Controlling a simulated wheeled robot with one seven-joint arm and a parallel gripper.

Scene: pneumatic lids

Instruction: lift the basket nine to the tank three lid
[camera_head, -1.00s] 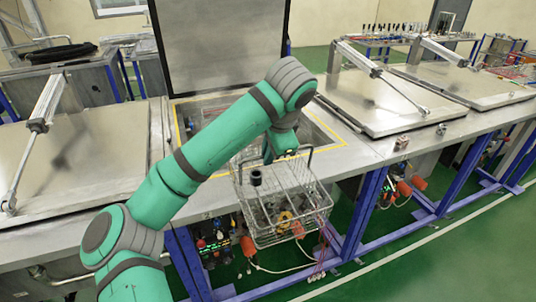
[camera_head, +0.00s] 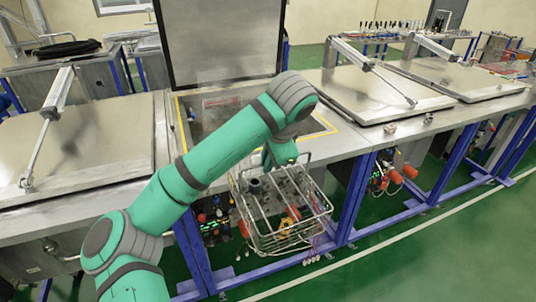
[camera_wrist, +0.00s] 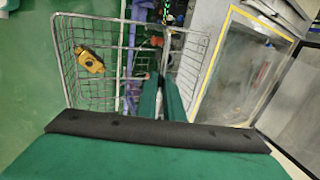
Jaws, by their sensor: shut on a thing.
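A wire basket (camera_head: 283,232) hangs from my gripper (camera_head: 281,160) in front of the bench, below the level of the worktop. My gripper is shut on the basket's handle. In the wrist view the basket (camera_wrist: 85,62) lies beyond my gripper (camera_wrist: 163,88), with a yellow part (camera_wrist: 90,60) inside it. An open tank (camera_head: 325,127) with a yellow-edged rim is behind the basket, its grey lid (camera_head: 222,45) standing upright. Closed lids (camera_head: 385,96) cover the tanks to the right, and another closed lid (camera_head: 75,150) is on the left. No numbers are readable.
Blue bench legs (camera_head: 356,200) stand close to the right of the basket. Pneumatic cylinders (camera_head: 352,56) rise above the closed lids. Boxes, cables and orange connectors (camera_head: 396,177) sit under the bench. The green floor (camera_head: 420,262) in front is clear.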

